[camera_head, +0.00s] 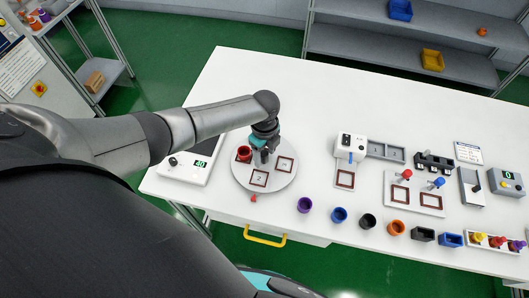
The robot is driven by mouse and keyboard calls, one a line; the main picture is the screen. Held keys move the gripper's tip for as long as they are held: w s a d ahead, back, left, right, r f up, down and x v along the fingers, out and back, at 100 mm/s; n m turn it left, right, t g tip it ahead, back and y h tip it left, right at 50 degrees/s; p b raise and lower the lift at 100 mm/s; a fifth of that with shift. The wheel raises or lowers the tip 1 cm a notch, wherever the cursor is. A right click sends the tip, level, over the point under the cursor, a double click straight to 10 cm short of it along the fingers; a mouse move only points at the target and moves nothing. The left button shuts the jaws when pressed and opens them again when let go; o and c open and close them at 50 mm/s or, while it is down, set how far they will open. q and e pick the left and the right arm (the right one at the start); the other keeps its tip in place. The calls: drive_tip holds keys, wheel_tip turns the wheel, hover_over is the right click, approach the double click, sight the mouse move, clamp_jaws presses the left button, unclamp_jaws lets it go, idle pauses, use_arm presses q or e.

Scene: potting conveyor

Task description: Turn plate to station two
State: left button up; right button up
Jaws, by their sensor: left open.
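The round grey plate (277,181) lies at the left part of the white table. It bears several square frames with dark red-brown borders; a red pot (244,153) stands at its upper left. My left gripper (264,157) points down over the plate's upper middle, close to the red pot, and is open. Its fingertips are small and partly hidden, so I cannot tell whether they touch anything. A small red pointer (253,198) sits on the table at the plate's front edge. My right gripper is not in view.
A row of pots, including a purple pot (305,205) and a blue pot (339,215), stands to the right. A white press-like device (350,146) is behind them. Table behind the plate is clear.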

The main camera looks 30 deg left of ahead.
sight(264, 153)
use_arm(q)
wheel_tip(264, 153, up, 15)
drive_tip(key=p, duration=0.1)
drive_tip(key=shift+r+p, duration=0.15)
drive_tip(key=shift+p, duration=0.25)
idle(0.7)
